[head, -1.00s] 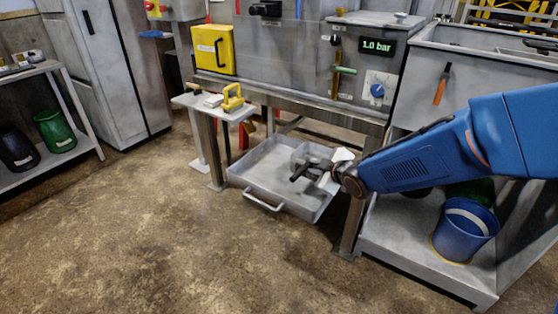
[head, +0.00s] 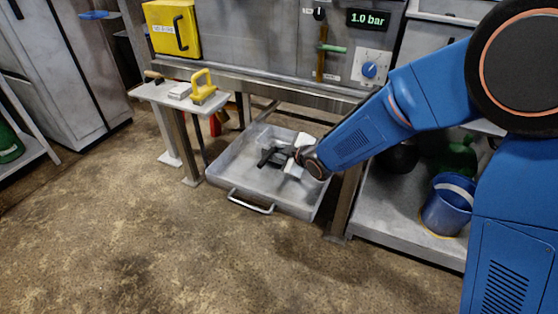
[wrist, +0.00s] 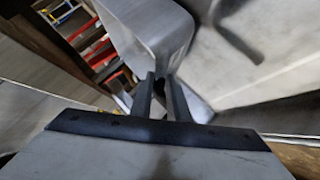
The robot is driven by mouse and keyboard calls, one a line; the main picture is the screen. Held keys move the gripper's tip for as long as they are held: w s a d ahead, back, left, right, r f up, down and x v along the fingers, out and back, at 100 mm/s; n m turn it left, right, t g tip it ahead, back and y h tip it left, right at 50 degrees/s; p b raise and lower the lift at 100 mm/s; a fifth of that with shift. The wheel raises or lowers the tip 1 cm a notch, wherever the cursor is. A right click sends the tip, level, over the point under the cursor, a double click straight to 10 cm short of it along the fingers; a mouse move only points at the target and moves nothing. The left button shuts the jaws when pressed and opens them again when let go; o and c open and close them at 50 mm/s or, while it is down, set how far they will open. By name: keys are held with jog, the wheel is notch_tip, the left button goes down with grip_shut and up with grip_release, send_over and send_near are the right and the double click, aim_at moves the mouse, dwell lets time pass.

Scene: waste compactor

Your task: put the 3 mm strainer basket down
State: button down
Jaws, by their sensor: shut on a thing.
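A grey metal piece, which I take to be the 3 mm strainer basket (wrist: 150,28), is at the fingertips in the wrist view. My gripper (wrist: 161,88) is shut on its edge. In the head view my gripper (head: 272,157) is over the grey tray (head: 235,172) below the machine. The basket is hard to make out there, grey against grey. I cannot tell whether it touches the tray floor.
The tray has a front handle (head: 250,202) facing the open floor. A small side table (head: 165,93) with a yellow-handled tool (head: 203,90) stands to its left. A frame leg (head: 343,200) and a shelf with a blue bucket (head: 449,205) are to its right.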

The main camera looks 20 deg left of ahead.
jog(key=shift+f, duration=1.9)
jog(key=c, duration=1.7)
grip_release()
jog(key=shift+o, duration=0.2)
jog(key=shift+d, duration=0.1)
jog(key=v, duration=1.2)
